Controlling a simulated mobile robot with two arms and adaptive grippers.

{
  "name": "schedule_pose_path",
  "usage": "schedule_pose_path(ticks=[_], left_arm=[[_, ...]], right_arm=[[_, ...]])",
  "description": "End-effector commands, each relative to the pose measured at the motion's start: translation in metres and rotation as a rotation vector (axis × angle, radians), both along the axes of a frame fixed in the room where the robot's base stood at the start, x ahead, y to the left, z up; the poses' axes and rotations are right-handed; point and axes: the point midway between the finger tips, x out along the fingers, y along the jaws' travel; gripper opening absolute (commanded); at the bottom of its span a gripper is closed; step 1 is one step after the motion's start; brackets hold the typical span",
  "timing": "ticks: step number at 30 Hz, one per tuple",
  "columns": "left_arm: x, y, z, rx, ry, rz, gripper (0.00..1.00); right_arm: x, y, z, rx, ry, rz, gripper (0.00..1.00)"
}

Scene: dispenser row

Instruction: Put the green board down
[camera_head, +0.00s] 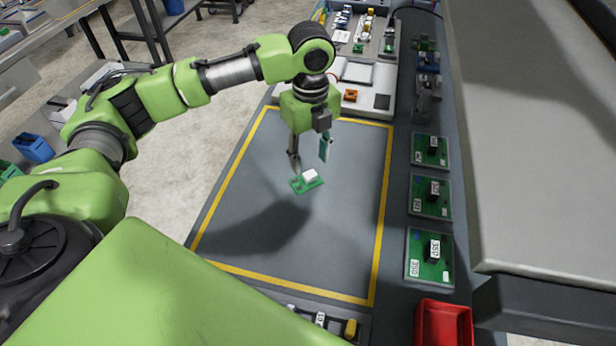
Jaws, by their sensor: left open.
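The green board (299,187) is small, with a white block on top of it. It appears to lie flat on the grey work surface (340,230), inside the yellow outline. My left gripper (310,160) points down just above and behind the board. Its two fingers are spread apart with nothing between them, and it looks clear of the board. My right gripper does not show.
Several larger green boards with black parts line the right side, such as the nearest one (430,272). A red bin (443,323) stands at the front right. A white fixture (372,97) with an orange part is at the back. The marked area around the board is clear.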

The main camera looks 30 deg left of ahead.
Motion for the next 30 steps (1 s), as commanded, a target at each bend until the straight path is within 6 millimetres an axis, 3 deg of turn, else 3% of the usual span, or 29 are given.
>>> schedule_pose_path(ticks=[9, 17, 18, 22, 30], left_arm=[[0.000, 0.000, -0.043, 0.002, 0.003, 0.001, 0.40], [0.000, 0.000, -0.048, 0.001, 0.000, 0.000, 0.40], [0.000, 0.000, -0.048, 0.001, 0.000, 0.000, 0.38], [0.000, 0.000, -0.048, 0.001, 0.000, 0.000, 0.04], [0.000, 0.000, -0.048, 0.001, 0.000, 0.000, 0.00]], right_arm=[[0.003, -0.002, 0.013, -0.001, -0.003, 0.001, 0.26], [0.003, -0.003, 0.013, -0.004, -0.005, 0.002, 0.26], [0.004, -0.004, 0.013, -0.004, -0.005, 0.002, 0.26], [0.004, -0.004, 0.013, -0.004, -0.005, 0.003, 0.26], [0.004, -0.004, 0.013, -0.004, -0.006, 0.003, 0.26]])
